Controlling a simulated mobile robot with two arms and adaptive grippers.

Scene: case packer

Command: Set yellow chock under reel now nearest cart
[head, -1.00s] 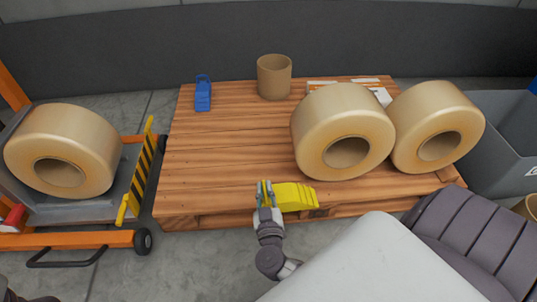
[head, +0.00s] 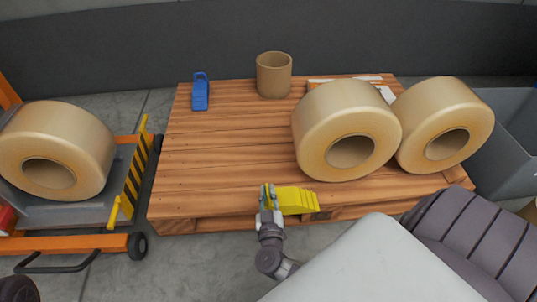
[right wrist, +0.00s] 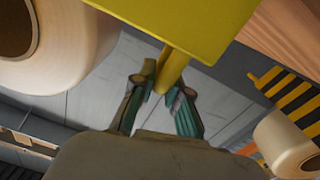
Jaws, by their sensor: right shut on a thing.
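The yellow chock (head: 297,201) is at the front edge of the wooden pallet (head: 215,160), in front of the reels. My right gripper (head: 268,197) is shut on its handle, at the chock's left end. In the right wrist view the fingers (right wrist: 163,98) close around the yellow handle below the chock (right wrist: 185,25). Two tan reels lie on the pallet's right side; the left one (head: 312,140) is nearer the cart (head: 90,213), behind and right of the chock. The other reel (head: 410,130) is beside it. My left gripper is not in view.
The orange cart at left carries another reel (head: 60,130) behind a striped yellow-black bar (head: 137,175). A blue chock (head: 200,95) and a cardboard tube (head: 273,75) stand at the pallet's back. A grey bin (head: 510,150) is at right. The pallet's left and middle are clear.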

